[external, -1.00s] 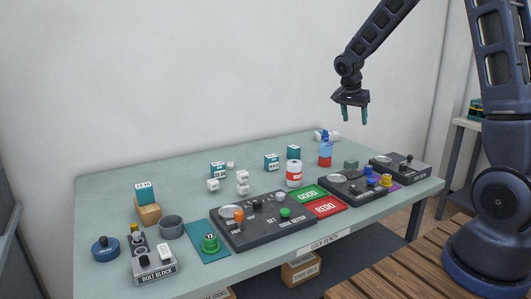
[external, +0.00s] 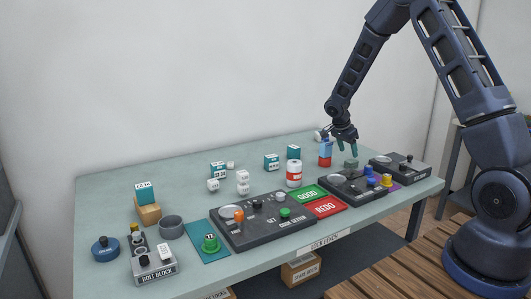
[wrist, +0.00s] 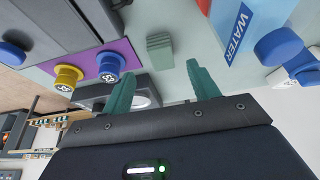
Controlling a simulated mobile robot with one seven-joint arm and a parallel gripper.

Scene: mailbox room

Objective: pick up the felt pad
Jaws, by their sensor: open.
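The felt pad looks like the small grey-green block (external: 351,163) on the bench, right of the water bottle and behind a dark control box. In the wrist view the green, ridged pad (wrist: 159,52) lies beyond my fingertips, centred between them in the picture. My gripper (external: 347,149) is open and empty, pointing down just above the pad. Its two green fingers (wrist: 160,74) stand apart in the wrist view, with the pad not between them in depth as far as I can tell.
The red and blue water bottle (external: 325,155) stands close on the left. Another dark box (external: 400,168) is to the right.

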